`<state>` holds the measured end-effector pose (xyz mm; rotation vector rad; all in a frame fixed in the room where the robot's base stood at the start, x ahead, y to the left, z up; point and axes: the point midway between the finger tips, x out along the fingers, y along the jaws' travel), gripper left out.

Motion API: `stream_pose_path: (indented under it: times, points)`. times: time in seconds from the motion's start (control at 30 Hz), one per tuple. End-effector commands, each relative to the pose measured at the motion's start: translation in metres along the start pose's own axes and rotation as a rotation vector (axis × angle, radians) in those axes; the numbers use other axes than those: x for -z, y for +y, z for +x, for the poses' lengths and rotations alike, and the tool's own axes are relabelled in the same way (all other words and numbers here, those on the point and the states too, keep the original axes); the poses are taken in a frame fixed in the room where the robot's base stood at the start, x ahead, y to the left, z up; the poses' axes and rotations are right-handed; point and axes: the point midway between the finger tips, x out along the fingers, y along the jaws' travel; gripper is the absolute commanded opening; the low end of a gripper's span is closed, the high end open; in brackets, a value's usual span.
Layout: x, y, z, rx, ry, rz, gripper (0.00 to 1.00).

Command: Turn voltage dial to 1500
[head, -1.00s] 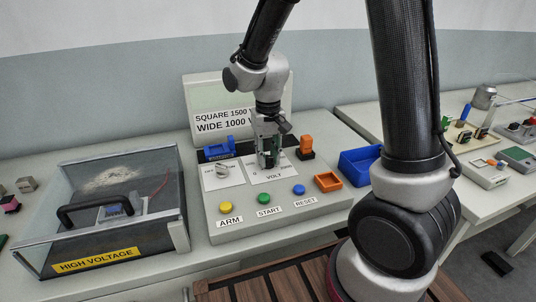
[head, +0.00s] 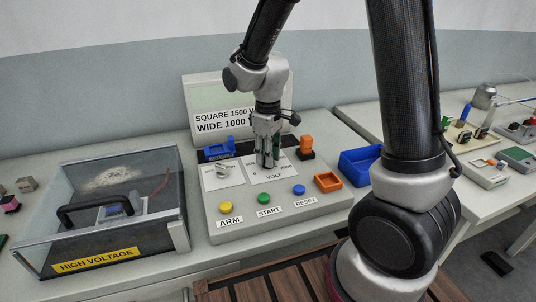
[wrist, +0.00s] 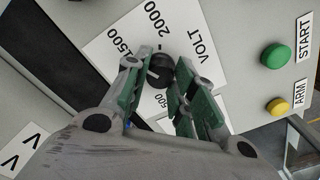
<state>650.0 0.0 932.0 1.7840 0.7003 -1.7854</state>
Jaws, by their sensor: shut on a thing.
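The black voltage dial (wrist: 159,73) sits on a white card (wrist: 105,45) marked 500, 1500, 2000 and VOLT. My gripper (wrist: 160,82) points down at the dial with its green-padded fingers on either side, shut on it. A short white mark shows on the dial's left part, towards the 1500 side, but I cannot read its exact setting. In the head view my gripper (head: 267,163) stands over the VOLT card (head: 287,172) and hides the dial. The sign (head: 222,121) behind reads "SQUARE 1500 V" and "WIDE 1000", partly covered by my arm.
An on/off knob (head: 223,169) is left of the gripper. ARM (head: 226,208), START (head: 264,199) and RESET (head: 298,190) buttons lie in front. A blue connector (head: 217,149) and an orange one (head: 306,144) flank it. A high-voltage box (head: 110,205) stands left.

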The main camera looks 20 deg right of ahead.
Motion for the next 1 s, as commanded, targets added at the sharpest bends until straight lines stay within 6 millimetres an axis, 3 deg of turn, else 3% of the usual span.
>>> stream_pose_path:
  times: [0.6,0.63,0.73,1.0]
  points:
    - [0.0007,0.0005,-0.0007,-0.001,0.002,-0.039,0.02]
    - [0.0007,0.0005,-0.0007,-0.001,0.002,-0.039,0.31]
    - [0.0006,0.0004,-0.0006,-0.001,0.002,-0.038,0.48]
    - [0.0003,0.0002,-0.0004,-0.001,0.001,-0.038,0.48]
